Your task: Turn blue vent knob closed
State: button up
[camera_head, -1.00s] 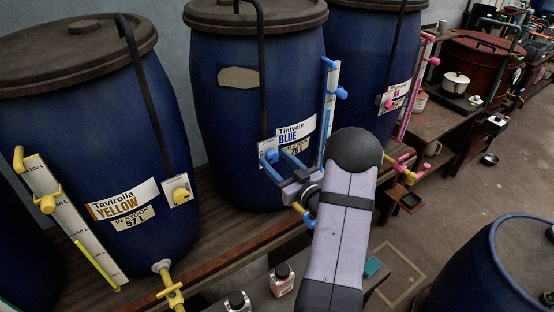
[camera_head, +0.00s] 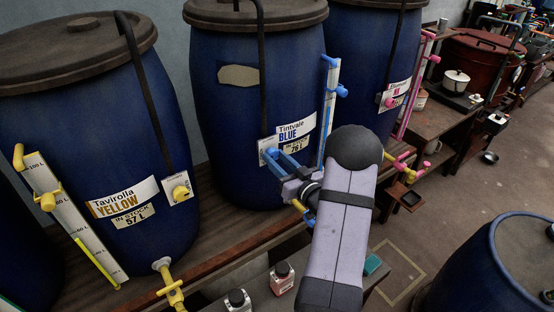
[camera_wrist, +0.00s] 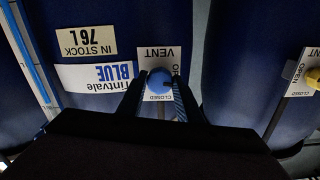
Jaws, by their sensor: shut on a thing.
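The blue vent knob (camera_wrist: 159,80) sits on a white plate (camera_wrist: 145,57) marked VENT, OPEN and CLOSED, in the middle of the wrist view. In the head view the knob (camera_head: 270,155) is on the front of the Tintvale BLUE vat (camera_head: 240,110), partly hidden by a finger. My gripper (camera_wrist: 157,88) is shut on the knob, one finger on each side; it also shows in the head view (camera_head: 277,160). The wrist picture is upside down. The knob's exact pointing is hard to read.
The yellow vat's vent knob (camera_head: 181,192) is to the left. The blue level gauge (camera_head: 329,110) stands close beside my gripper. A red-labelled vat (camera_head: 370,60) is to the right.

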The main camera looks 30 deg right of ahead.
jog(key=m, duration=0.4)
jog(key=m+p, duration=0.1)
jog(key=m, duration=0.3)
jog(key=shift+r, duration=0.15)
jog(key=m+p, duration=0.1)
jog(key=m, duration=0.3)
jog(key=shift+m, duration=0.3)
jog(key=shift+m+p, duration=0.7)
jog(key=shift+m, duration=0.9)
jog(key=o, duration=1)
jog(key=shift+o, duration=0.2)
